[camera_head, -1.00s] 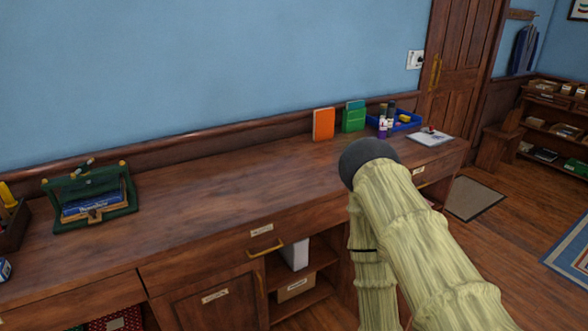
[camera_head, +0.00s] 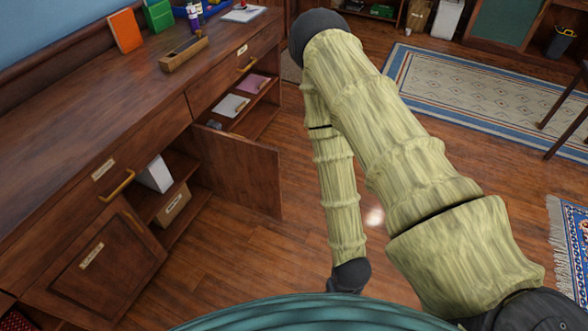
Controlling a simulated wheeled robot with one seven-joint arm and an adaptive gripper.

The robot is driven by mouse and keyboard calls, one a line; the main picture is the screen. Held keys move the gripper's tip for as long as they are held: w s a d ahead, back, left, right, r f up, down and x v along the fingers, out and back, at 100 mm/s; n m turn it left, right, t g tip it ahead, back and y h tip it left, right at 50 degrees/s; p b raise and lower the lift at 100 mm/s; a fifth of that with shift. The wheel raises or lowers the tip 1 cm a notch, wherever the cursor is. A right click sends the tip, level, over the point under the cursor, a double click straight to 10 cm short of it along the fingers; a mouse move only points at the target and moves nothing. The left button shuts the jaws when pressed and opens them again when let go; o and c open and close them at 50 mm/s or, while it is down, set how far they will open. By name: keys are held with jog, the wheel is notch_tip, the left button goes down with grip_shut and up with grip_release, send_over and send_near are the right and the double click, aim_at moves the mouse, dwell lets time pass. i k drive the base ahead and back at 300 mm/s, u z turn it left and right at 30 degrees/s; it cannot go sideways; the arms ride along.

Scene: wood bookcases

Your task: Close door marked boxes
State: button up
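A wooden cabinet door (camera_head: 240,170) stands swung out from the front of the long wooden counter (camera_head: 70,140), in the middle left of the head view. I see no readable marking on its visible face. A second cabinet door (camera_head: 75,275), with a small label (camera_head: 91,256), is at lower left. It looks about flush with the front, and its label is too small to read. My arm reaches up and bends back down at the right of the open door. My gripper is not visible; the arm's lower end passes behind a teal part of my body.
Between the doors, open shelves hold a white box (camera_head: 155,174) and a brown labelled box (camera_head: 173,204). Notebooks (camera_head: 230,105) lie on shelves beyond the open door. A wooden holder (camera_head: 184,53) stands on the counter. Bare floor (camera_head: 235,260) lies before the open door; a patterned rug (camera_head: 460,95) is beyond.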

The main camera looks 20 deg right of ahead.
aim_at(245, 172)
jog(key=z, duration=2.05)
jog(key=i, duration=3.7)
jog(key=u, duration=4.05)
